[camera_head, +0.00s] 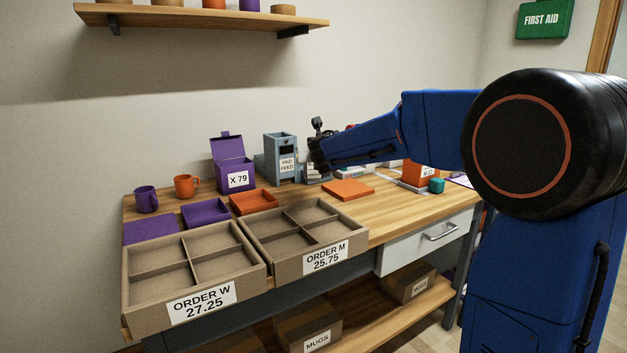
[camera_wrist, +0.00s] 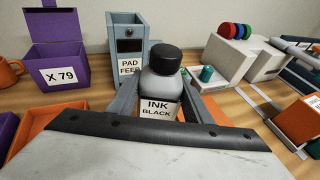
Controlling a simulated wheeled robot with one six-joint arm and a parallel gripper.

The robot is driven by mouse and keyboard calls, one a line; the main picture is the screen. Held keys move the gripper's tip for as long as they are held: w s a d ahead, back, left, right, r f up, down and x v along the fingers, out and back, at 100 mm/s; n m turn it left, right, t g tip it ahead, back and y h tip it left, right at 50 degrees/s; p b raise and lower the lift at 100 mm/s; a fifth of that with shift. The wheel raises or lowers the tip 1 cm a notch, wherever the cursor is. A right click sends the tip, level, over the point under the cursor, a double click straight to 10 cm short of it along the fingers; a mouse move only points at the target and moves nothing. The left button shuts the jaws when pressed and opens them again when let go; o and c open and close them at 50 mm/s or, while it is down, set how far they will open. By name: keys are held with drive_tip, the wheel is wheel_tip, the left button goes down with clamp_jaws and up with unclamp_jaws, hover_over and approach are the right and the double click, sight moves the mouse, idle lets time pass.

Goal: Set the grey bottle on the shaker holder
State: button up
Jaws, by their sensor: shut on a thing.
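The grey bottle (camera_wrist: 160,88) has a black cap and a label reading INK BLACK. In the wrist view it stands upright between the two grey fingers of my gripper (camera_wrist: 163,82), which is shut on it. In the head view my gripper (camera_head: 318,152) is over the back of the bench, just right of the pad feed box; the bottle is hard to make out there. I cannot tell for sure which thing is the shaker holder. A pale machine (camera_wrist: 233,60) with coloured discs on top stands to the right of the bottle, with a small teal bottle (camera_wrist: 207,74) at its left side.
The grey-blue pad feed box (camera_head: 280,153) stands close behind the bottle. A purple box (camera_head: 233,163) marked X 79 is to its left. Orange trays and the divided boxes, ORDER W (camera_head: 193,304) and ORDER M (camera_head: 318,262), lie in front. An orange slab (camera_head: 348,190) lies to the right.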

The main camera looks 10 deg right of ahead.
sight(314, 177)
drive_tip(key=shift+f, duration=3.8)
drive_tip(key=o, duration=1.6)
drive_tip(key=shift+f, duration=0.1)
drive_tip(key=shift+c, duration=0.2)
